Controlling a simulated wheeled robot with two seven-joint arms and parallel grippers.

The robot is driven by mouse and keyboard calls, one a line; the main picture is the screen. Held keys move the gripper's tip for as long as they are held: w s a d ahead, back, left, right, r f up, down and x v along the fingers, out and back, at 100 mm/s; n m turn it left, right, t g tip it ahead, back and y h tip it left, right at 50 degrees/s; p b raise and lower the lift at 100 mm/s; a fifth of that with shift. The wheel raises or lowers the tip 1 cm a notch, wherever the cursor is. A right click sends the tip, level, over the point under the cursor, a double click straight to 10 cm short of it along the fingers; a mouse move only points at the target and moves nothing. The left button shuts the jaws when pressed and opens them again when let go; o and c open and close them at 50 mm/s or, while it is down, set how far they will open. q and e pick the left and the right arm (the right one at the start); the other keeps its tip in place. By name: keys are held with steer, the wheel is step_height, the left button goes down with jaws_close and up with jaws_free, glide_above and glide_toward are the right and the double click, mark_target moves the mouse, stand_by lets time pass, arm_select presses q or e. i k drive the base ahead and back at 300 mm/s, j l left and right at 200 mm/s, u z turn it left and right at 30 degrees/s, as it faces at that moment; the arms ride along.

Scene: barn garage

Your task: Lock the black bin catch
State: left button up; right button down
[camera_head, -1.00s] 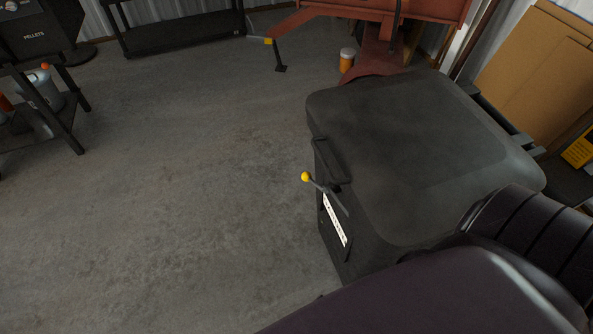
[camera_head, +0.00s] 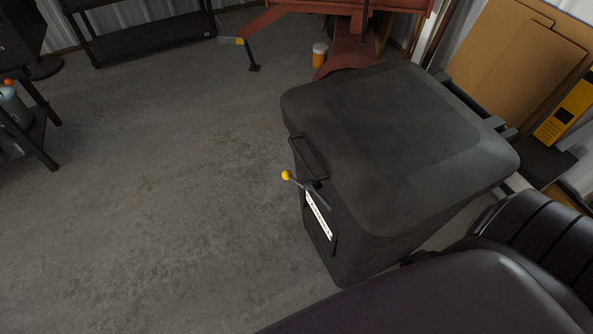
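The black bin (camera_head: 350,235) stands right of the picture's middle with its lid (camera_head: 405,135) down. On its left-facing side is the catch, a dark lever (camera_head: 306,188) with a yellow ball knob (camera_head: 286,175) sticking out to the left. A dark handle (camera_head: 309,157) sits at the lid's edge above the lever. A white label strip (camera_head: 318,215) is below it. Whether the catch is engaged cannot be told. My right arm crosses the lower right corner and hides part of the floor near the bin. Neither gripper is in view.
Open concrete floor (camera_head: 170,200) lies left of the bin. A red machine (camera_head: 350,45) and an orange jar with a white lid (camera_head: 320,55) stand behind it. Cardboard sheets (camera_head: 520,55) lean at the upper right. A dark shelf stands (camera_head: 150,35) at the back left.

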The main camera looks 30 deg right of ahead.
mark_target(287, 174)
steer(key=i+j+z, duration=0.15)
steer(key=j+z, duration=0.7)
steer(key=j, duration=0.85)
steer(key=i+j+z, duration=0.1)
steer(key=j, duration=0.6)
